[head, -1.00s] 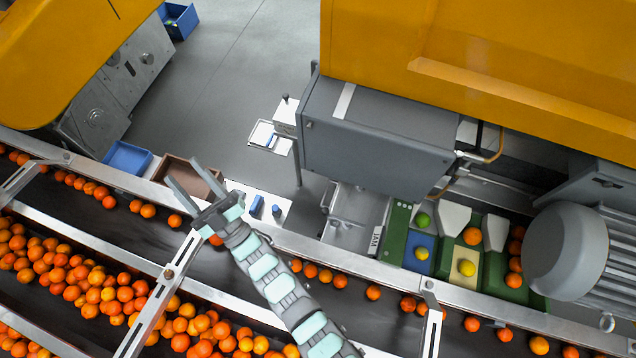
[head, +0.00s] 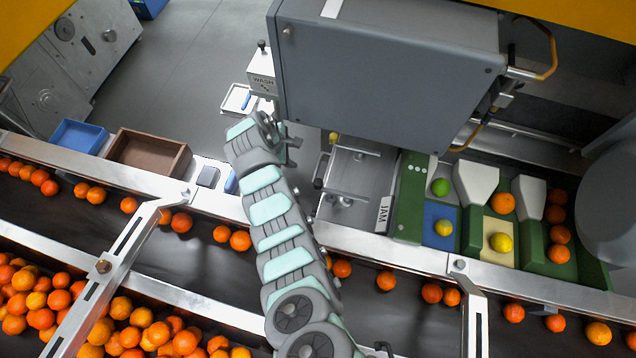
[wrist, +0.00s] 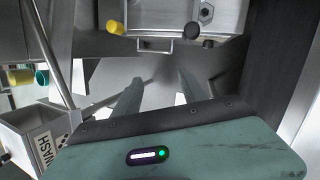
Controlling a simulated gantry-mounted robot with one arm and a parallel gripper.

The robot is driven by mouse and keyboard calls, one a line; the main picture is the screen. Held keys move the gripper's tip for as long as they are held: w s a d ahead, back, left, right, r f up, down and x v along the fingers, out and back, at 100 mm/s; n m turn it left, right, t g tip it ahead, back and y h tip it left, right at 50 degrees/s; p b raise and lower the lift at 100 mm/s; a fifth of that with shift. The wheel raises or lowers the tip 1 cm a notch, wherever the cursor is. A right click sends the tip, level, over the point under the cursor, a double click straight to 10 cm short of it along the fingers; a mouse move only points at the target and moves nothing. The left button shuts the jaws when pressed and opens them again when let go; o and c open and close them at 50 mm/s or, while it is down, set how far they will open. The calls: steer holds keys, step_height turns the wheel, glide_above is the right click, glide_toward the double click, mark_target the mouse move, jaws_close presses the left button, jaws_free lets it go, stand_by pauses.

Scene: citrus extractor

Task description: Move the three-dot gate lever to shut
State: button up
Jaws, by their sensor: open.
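My gripper (head: 292,143) is beside the lower left of the grey housing, above the steel bay. In the wrist view its two fingers (wrist: 160,85) are apart with nothing between them. A lever with a yellow knob (head: 333,137) and one with a dark knob (head: 317,183) stand at the bay. The wrist view shows a yellow knob (wrist: 115,28) and a dark knob (wrist: 190,30) beyond the fingertips, with another yellow knob (wrist: 20,77) and a teal knob (wrist: 42,77) at left. I cannot make out three dots beside any of these knobs.
The grey housing (head: 390,80) overhangs the bay. A JAM plate (head: 383,214) and a green panel with white dots (head: 410,195) are right. A brown tray (head: 125,168) and oranges are left.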

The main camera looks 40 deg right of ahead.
mark_target(318, 181)
steer(key=s+g+y+b, duration=0.1)
steer(key=s+g+b, duration=0.15)
steer(key=s, duration=0.35)
steer(key=shift+g, duration=0.25)
steer(key=b+x, duration=0.3)
steer(key=x, duration=0.8)
steer(key=shift+a+f, duration=0.15)
steer(key=shift+f, duration=0.05)
steer(key=shift+c, duration=0.5)
steer(key=shift+s, duration=0.1)
jaws_close()
